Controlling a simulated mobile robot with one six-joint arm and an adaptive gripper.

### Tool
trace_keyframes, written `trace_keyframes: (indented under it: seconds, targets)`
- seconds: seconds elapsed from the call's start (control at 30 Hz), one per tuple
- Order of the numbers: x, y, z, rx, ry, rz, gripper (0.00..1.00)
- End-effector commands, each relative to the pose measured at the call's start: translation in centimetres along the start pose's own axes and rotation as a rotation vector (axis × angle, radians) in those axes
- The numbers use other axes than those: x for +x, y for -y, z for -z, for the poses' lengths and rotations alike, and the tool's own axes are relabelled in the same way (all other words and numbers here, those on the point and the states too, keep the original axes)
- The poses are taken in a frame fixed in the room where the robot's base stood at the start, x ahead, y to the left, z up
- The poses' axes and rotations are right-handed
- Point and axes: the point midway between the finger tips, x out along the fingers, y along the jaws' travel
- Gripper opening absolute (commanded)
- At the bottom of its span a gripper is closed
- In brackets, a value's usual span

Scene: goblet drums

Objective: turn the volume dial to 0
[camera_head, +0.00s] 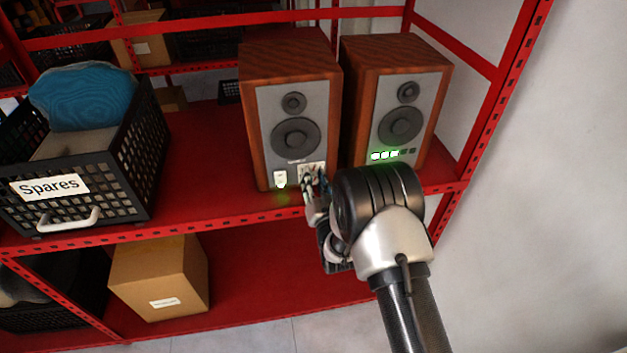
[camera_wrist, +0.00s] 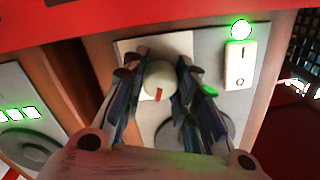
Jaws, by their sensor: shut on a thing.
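Two wooden speakers stand on the red shelf; the left speaker (camera_head: 293,112) carries the dial panel. The volume dial (camera_wrist: 163,75), a round cream knob with a short red mark, sits on a pale plate in the wrist view. The mark points toward the bottom of that picture. My gripper (camera_wrist: 158,80) is shut on the dial, one finger on each side. In the head view my gripper (camera_head: 315,188) is at the left speaker's lower front and hides the dial. The right speaker (camera_head: 398,105) has a row of lights, three lit green. Scale figures are not readable.
A white rocker switch (camera_wrist: 239,65) with a lit green lamp (camera_wrist: 241,30) is beside the dial. A black "Spares" crate (camera_head: 105,190) stands left on the shelf (camera_head: 205,165). A cardboard box (camera_head: 160,275) is below. A bare wall is at right.

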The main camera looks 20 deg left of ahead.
Motion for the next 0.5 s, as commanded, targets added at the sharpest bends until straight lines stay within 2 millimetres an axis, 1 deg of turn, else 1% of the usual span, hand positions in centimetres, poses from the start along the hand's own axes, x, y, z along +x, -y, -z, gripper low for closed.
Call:
trace_keyframes:
  seconds: [0.03,0.23,0.5]
  targets:
    - [-0.01,0.0,-0.01,0.0,0.0,0.0,0.15]
    - [-0.01,0.0,-0.01,0.0,0.0,0.0,0.03]
    - [0.0,-0.03,-0.08,-0.029,0.001,-0.001,0.03]
